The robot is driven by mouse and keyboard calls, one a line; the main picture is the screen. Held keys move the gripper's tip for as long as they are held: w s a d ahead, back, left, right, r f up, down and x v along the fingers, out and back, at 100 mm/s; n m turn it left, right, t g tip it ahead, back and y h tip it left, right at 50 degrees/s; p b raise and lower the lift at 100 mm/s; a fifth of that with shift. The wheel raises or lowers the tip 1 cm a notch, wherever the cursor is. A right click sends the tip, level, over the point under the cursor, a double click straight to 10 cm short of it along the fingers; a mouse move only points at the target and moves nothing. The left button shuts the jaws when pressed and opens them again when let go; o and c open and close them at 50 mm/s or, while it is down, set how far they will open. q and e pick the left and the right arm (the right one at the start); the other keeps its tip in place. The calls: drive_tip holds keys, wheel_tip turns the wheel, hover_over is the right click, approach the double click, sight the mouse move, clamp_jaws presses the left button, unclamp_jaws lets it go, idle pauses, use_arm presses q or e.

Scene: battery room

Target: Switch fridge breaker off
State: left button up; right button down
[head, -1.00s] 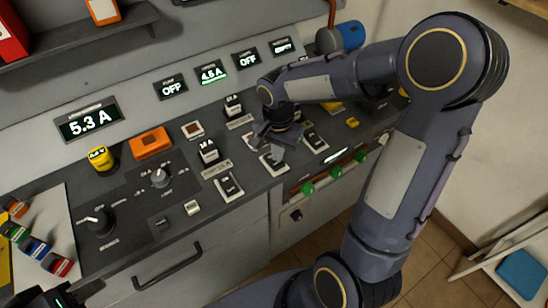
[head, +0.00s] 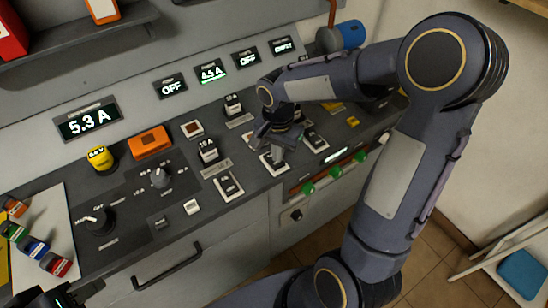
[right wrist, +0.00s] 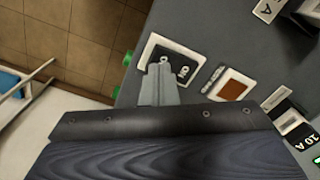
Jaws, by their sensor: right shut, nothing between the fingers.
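In the head view the same white-framed switch (head: 268,167) is partly hidden by my right gripper. My right gripper (head: 277,160) is shut and empty, its tips down at the switch. In the right wrist view the shut fingers (right wrist: 158,72) overlap the switch's near end; I cannot tell whether they touch. A display (head: 212,73) above reads 4.5 A. Part of my left gripper (head: 62,298) shows at the bottom left, its jaws unclear.
Other switches stand close by, including another rocker (head: 229,187) to the left.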

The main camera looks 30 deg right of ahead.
drive_tip(key=shift+f+b, duration=0.6)
drive_tip(key=shift+f, duration=0.15)
drive_tip(key=shift+r, duration=0.15)
drive_tip(key=shift+r+p, duration=2.7)
drive_tip(key=shift+r, duration=0.75)
drive_tip(key=s+a+r+n+t+y, duration=0.2)
drive_tip(key=s+r+n, duration=0.1)
drive_tip(key=s, duration=0.5)
drive_tip(key=s+a+r+n+t+y, duration=0.1)
drive_tip(key=s+a+r+n+t, duration=0.1)
drive_tip(key=s+n, duration=0.4)
drive_tip(key=s+r+t, duration=0.1)
drive_tip(key=s+r, duration=0.1)
drive_tip(key=s, duration=0.1)
drive_tip(key=shift+r+t+y, duration=0.25)
drive_tip(key=shift+t+y, duration=0.05)
drive_tip(key=shift+y, duration=0.1)
